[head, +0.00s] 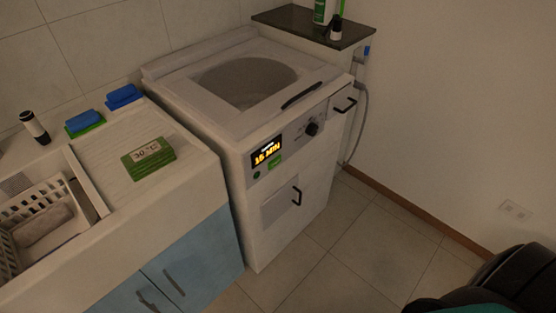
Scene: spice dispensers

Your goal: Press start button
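A white top-loading washing machine (285,205) stands in the middle of the head view, against the tiled wall. Its front panel has a lit display (266,151) that seems to read "15 MIN" in yellow. A small green patch (275,162) is just below the display. A small round green button (257,175) is at the panel's lower left. I cannot read which of these is marked start. A black dial (312,128) is to the right of the display. Neither of my grippers can be made out in the view.
A counter with a basin, a white basket (35,205), sponges (124,95) and a green pack (148,160) stands left of the machine. A dark shelf (290,20) with bottles is behind right. The tiled floor in front is clear.

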